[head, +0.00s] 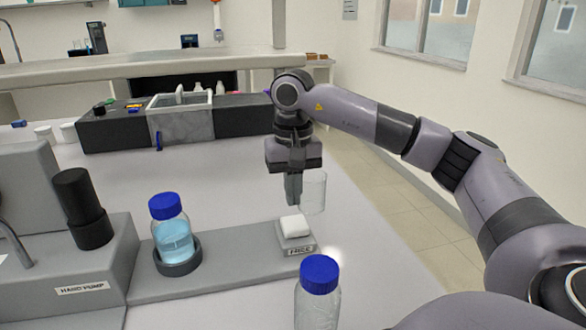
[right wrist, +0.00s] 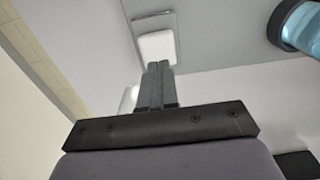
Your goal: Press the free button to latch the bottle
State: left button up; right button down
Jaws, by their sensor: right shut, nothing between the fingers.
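The free button is a white block (head: 294,225) on a small grey base with a "FREE" label (head: 299,250), at the right end of a grey plate (head: 215,265). A blue-capped bottle of light blue liquid (head: 173,238) stands upright in a dark ring holder (head: 178,267) on the same plate. My right gripper (head: 294,200) points down, shut and empty, just above and behind the button in the head view. In the right wrist view its closed fingertips (right wrist: 159,66) appear close to the white button (right wrist: 157,45); contact cannot be told. My left gripper is not in view.
A clear empty vessel (head: 313,192) stands right behind my right gripper. Another blue-capped clear bottle (head: 318,290) stands at the front. A hand pump unit (head: 95,290) is at left. A grey tank (head: 182,122) stands behind. The table right of the button is mostly clear.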

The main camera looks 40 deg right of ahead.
aim_at(293, 224)
jog(key=shift+f, duration=2.25)
jog(key=shift+f, duration=0.1)
jog(key=shift+f+b, duration=0.5)
jog(key=shift+f, duration=0.4)
jog(key=shift+s+r, duration=0.1)
jog(key=shift+a, duration=0.1)
